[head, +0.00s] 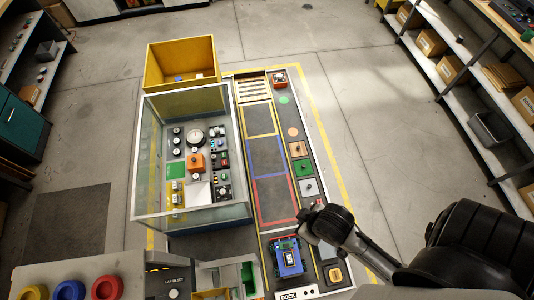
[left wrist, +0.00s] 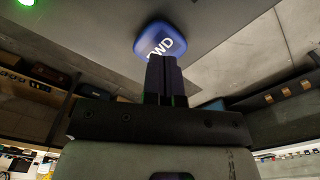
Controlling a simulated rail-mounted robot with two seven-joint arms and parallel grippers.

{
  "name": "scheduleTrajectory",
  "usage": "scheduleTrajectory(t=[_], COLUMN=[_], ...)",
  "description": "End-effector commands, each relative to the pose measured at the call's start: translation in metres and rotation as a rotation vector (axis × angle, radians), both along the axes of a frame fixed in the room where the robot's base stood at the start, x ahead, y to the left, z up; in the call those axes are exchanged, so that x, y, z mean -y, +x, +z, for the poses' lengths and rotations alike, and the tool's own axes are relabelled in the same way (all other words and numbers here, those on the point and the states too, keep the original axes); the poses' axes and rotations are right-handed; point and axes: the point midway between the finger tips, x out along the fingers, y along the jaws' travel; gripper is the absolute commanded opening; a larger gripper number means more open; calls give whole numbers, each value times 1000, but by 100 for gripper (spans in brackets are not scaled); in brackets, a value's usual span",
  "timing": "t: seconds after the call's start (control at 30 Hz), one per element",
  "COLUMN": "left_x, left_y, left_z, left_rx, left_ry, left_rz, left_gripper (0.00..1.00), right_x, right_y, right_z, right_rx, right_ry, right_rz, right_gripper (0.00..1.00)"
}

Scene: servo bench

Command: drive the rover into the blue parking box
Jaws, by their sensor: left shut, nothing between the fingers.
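The blue rover (head: 288,258) sits at the near end of the dark lane, by the DOCK sign. The blue parking box (head: 267,157) is an empty outline farther up the lane, between a yellow-outlined box and a red-outlined one. In the left wrist view, my left gripper (left wrist: 163,62) is shut with nothing in it. My left gripper does not show in the head view. My right gripper (head: 312,220) is above the lane's right edge, beyond the rover; its fingers are unclear.
Left of the lane stands a glass-walled case (head: 190,205) with many small parts, and a yellow bin (head: 182,65) behind it. Coloured pads with small items line the lane's right side. Shelves (head: 460,70) stand at the far right. The lane beyond the rover looks clear.

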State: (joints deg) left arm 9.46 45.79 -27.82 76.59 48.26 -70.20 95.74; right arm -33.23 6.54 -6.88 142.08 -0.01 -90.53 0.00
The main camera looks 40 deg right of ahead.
Motion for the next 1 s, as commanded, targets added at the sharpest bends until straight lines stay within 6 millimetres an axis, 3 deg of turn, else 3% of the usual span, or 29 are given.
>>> scheduleTrajectory(t=[1.0], left_x=[0], left_y=[0], left_z=[-27], left_rx=[1], left_ry=[1], left_rz=[0], left_gripper=[0], right_x=[3], right_y=[0], right_z=[-11], right_rx=[0], right_ry=[-9], right_rz=[5], right_gripper=[0])
